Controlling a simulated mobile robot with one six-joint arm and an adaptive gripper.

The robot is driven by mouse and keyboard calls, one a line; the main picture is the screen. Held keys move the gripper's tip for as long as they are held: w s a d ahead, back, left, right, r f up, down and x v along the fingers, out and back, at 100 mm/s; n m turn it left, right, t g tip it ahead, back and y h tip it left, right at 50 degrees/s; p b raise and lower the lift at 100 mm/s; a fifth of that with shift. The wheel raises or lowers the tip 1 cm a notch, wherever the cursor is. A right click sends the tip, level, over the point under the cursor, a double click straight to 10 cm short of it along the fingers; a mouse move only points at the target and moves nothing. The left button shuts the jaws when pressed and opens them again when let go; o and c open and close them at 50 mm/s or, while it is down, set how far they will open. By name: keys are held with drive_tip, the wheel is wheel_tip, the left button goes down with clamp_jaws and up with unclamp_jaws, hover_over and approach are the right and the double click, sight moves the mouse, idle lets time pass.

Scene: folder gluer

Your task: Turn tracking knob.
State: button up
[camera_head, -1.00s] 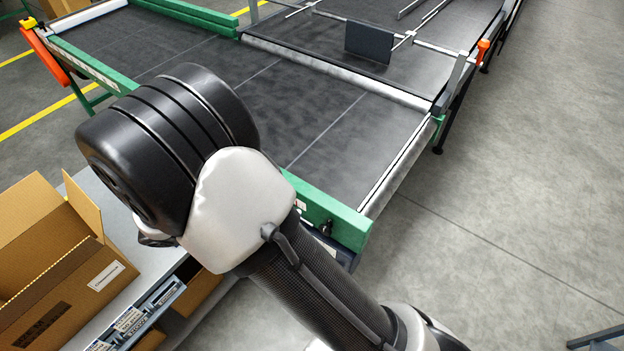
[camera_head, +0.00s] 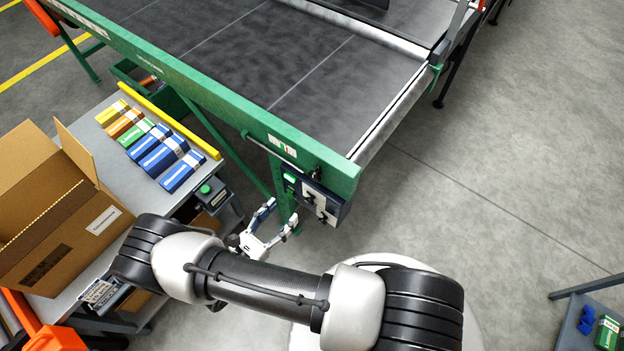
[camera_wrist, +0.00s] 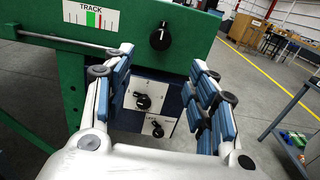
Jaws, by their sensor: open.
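The tracking knob (camera_wrist: 160,37) is a black round knob with a white pointer mark on the green frame, to the right of the TRACK scale (camera_wrist: 92,17) with its green and red marks. In the head view the knob (camera_head: 316,173) is small and dark near the frame's corner. My gripper (camera_wrist: 161,65) is open and empty, its blue-padded fingers spread. In the wrist view the knob shows above and between the fingertips, apart from them. In the head view my gripper (camera_head: 284,212) is just in front of the machine's control panel.
A panel below carries two other black knobs, an upper one (camera_wrist: 143,100) and a lower one (camera_wrist: 156,128). A metal rod (camera_wrist: 65,42) runs along the frame at left. A table (camera_head: 92,142) with several small cartons and an open cardboard box (camera_head: 70,235) stands left.

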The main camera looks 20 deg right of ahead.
sight(313, 179)
drive_tip(key=b+x, duration=0.1)
drive_tip(key=x, duration=1.3)
drive_tip(key=shift+w+d+b, duration=0.1)
drive_tip(key=shift+d+b, duration=0.1)
drive_tip(key=shift+b, duration=0.2)
drive_tip(key=shift+c, duration=0.4)
drive_tip(key=c, duration=0.9)
drive_tip(key=shift+f+n, duration=0.1)
drive_tip(key=shift+n, duration=0.3)
drive_tip(key=shift+n+b, duration=0.6)
drive_tip(key=shift+n, duration=2.1)
